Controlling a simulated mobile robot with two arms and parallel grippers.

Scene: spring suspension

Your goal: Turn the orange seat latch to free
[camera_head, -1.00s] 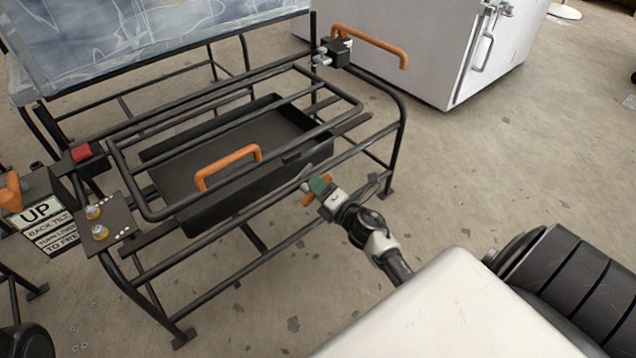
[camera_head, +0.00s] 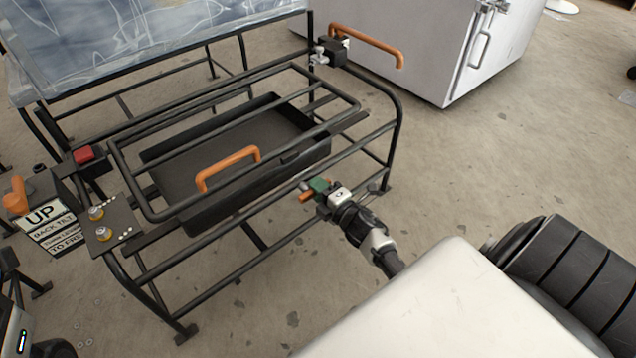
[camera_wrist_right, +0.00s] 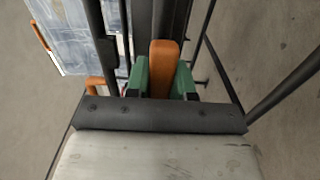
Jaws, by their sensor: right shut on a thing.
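The orange seat latch (camera_head: 306,197) is a short lever at the front right rail of the black frame. My right gripper (camera_head: 319,186), with green fingers, is at this lever. In the right wrist view the orange lever (camera_wrist_right: 163,70) stands between the two green fingers (camera_wrist_right: 163,80), and they are shut on it. The lever's pivot is hidden. My left gripper is not in view.
The black tubular seat frame (camera_head: 395,115) holds a dark tray with an orange handle (camera_head: 228,163). Another orange handle (camera_head: 368,44) is at the back right. A sign (camera_head: 48,220) reading "UP" and a red button (camera_head: 84,153) are at left.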

